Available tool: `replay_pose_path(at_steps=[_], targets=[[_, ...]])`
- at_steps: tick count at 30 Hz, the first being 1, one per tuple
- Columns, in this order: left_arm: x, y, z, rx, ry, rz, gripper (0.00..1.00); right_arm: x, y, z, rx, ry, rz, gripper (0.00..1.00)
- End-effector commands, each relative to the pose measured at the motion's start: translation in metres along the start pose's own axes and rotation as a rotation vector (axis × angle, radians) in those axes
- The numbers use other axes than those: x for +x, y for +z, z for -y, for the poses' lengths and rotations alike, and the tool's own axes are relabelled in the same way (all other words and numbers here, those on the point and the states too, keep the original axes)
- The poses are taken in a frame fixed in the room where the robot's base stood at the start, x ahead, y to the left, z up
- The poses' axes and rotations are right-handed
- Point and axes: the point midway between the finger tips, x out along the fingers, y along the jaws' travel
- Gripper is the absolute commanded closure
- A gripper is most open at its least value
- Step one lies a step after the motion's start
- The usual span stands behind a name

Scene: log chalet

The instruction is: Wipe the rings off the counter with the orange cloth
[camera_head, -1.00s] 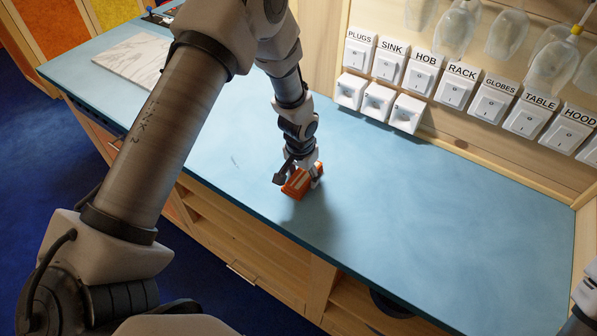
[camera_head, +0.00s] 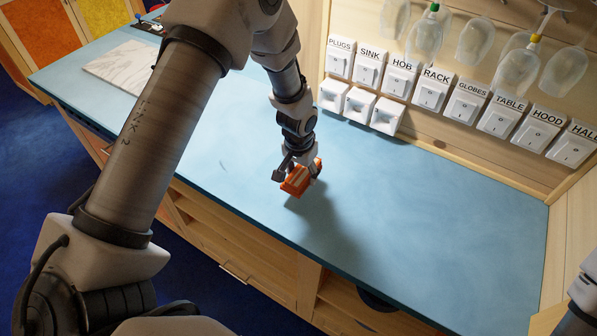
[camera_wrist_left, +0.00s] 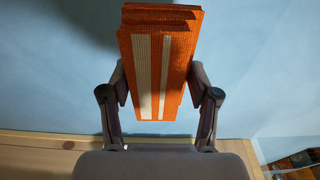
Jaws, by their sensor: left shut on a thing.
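The orange cloth (camera_head: 296,182) is a folded pad with pale stripes. My left gripper (camera_head: 299,173) is shut on it, with the fingers on either side. The left wrist view shows the striped cloth (camera_wrist_left: 172,62) between the two fingers. A dark shadow lies on the blue counter (camera_head: 430,215) beside the cloth; I cannot tell for sure whether the cloth touches the top. A faint grey mark (camera_head: 222,165) shows on the counter left of the gripper. No clear ring shape can be made out. My right gripper is out of view.
A marble board (camera_head: 118,62) lies at the counter's far left. Labelled switches (camera_head: 432,92) and white sockets (camera_head: 358,104) line the back wall, with glasses (camera_head: 474,42) hanging above. The counter right of the gripper is clear. Open shelves are under the front edge.

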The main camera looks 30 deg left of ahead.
Motion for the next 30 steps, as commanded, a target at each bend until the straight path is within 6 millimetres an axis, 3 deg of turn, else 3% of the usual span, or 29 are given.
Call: replay_pose_path(at_steps=[9, 30], targets=[[-0.029, -0.004, -0.001, 0.001, 0.000, 0.001, 0.83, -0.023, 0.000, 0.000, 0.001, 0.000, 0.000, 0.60], [-0.030, -0.004, -0.001, 0.011, 0.000, 0.001, 0.83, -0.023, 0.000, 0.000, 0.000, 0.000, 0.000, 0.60]])
